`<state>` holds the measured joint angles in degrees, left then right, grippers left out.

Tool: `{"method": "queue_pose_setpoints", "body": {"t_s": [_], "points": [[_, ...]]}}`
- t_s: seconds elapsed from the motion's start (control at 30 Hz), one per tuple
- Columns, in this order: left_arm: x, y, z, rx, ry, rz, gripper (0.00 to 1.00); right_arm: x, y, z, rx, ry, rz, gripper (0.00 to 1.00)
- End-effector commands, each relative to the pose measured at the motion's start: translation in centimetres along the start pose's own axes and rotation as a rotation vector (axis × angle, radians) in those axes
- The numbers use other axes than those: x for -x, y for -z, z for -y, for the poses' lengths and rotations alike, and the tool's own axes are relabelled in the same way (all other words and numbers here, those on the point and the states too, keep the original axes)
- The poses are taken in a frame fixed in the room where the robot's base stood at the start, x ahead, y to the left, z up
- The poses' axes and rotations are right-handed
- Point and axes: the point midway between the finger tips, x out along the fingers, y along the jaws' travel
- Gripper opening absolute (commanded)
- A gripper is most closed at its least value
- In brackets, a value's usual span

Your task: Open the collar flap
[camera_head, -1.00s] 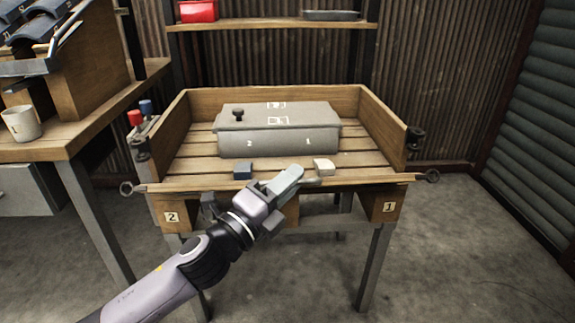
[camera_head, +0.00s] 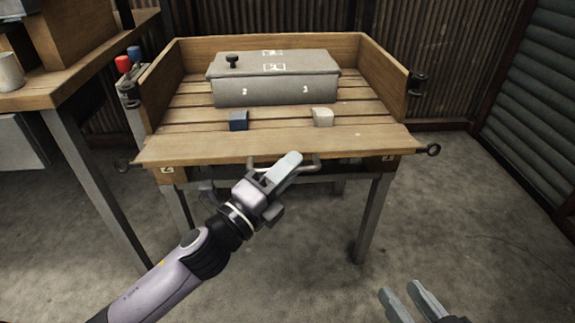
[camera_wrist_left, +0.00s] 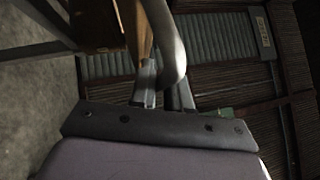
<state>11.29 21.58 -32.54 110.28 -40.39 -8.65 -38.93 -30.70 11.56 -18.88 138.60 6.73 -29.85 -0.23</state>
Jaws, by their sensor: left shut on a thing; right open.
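The collar flap (camera_head: 220,145) is the wooden front board of the tray-like collar (camera_head: 395,78) on the table. It lies folded outward, about level with the slatted deck as far as I can tell. A grey bar handle (camera_head: 313,163) is on its front edge. My left gripper (camera_head: 283,172) is shut on this handle; the wrist view shows the curved grey bar (camera_wrist_left: 166,40) at the fingers (camera_wrist_left: 163,92), which partly hide it. My right gripper (camera_head: 410,299) is open and empty at the lower right, away from the table.
A grey lidded box (camera_head: 275,83) with a black knob stands on the deck. A blue block (camera_head: 239,120) and a white block (camera_head: 322,117) lie in front of it. A wooden bench (camera_head: 85,80) stands at the left. The floor at right is clear.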

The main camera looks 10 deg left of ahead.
Motion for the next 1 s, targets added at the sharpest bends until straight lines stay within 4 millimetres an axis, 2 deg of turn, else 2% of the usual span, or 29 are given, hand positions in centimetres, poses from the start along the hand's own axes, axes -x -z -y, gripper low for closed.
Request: {"method": "queue_pose_setpoints", "body": {"t_s": [0.27, 0.3, 0.37, 0.73, 1.0], "points": [[0.0, 0.1, 0.0, 0.002, 0.0, -0.001, 0.0, 0.1, -0.2, 0.0, 0.0, -0.001, 0.005, 0.43], [0.0, 0.1, 0.0, 0.002, 0.0, -0.001, 0.2, 0.1, -0.2, 0.0, 0.0, -0.001, 0.006, 0.43], [0.0, 0.1, 0.0, 0.002, 0.0, -0.001, 0.37, 0.1, -0.2, 0.0, 0.0, -0.001, 0.006, 0.43], [0.2, 0.0, 0.1, 0.001, 0.001, -0.001, 0.37, 0.1, -0.2, 0.0, 0.0, -0.001, 0.008, 0.43], [3.0, 0.1, 0.0, 0.003, -0.001, -0.002, 0.37, 0.0, -0.1, 0.1, -0.01, 0.006, 0.016, 0.43]]}}
